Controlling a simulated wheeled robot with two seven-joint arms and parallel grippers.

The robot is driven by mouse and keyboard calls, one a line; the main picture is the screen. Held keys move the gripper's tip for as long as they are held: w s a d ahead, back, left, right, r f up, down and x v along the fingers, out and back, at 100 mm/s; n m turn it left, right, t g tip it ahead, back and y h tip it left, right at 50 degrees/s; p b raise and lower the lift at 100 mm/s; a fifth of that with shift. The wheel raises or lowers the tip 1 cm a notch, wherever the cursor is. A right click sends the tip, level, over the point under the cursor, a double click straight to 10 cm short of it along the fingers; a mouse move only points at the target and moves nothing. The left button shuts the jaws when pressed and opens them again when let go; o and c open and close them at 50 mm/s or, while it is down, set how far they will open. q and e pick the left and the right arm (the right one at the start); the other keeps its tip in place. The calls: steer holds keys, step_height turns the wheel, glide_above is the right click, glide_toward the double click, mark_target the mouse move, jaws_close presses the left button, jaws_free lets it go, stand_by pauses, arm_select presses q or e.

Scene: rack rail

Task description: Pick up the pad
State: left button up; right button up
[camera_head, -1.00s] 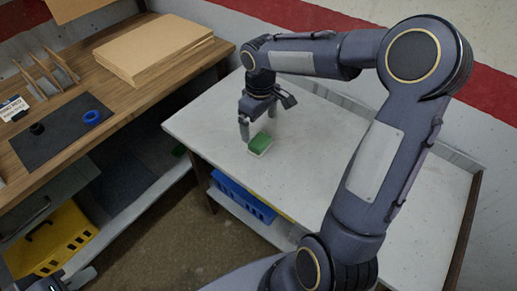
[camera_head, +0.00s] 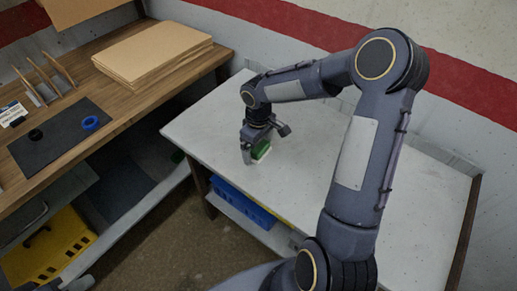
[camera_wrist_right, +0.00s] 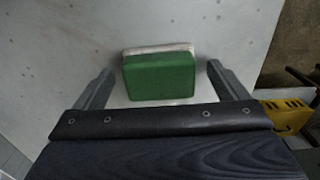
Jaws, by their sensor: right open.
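The pad (camera_head: 261,150) is a small block with a green top and a whitish base, lying on the white-topped table. In the right wrist view the pad (camera_wrist_right: 159,75) lies between and slightly ahead of the two fingers, with a gap on each side. My right gripper (camera_head: 250,152) is open and reaches down beside the pad, partly hiding it in the head view. Its two fingers show in the right wrist view (camera_wrist_right: 160,82). My left gripper is not clearly in view; only a dark part of my body shows at the bottom left.
The white table (camera_head: 215,128) is otherwise clear. A blue crate (camera_head: 243,203) sits on the shelf below. A wooden bench (camera_head: 120,95) at left holds stacked boards (camera_head: 155,50), a dark mat (camera_head: 60,137) and a blue ring (camera_head: 90,123). A yellow crate (camera_head: 50,250) is below it.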

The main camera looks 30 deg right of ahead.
steer(key=c, duration=1.1)
steer(key=shift+o, duration=0.2)
steer(key=shift+r, duration=0.1)
steer(key=shift+w+r, duration=0.1)
steer(key=shift+r, duration=0.45)
steer(key=s+a+r+b, duration=0.1)
steer(key=s+a+r, duration=0.2)
steer(key=a+r, duration=0.8)
steer(key=a, duration=0.2)
steer(key=shift+a+r, duration=0.35)
steer(key=shift+r, duration=0.05)
steer(key=shift+s, duration=0.1)
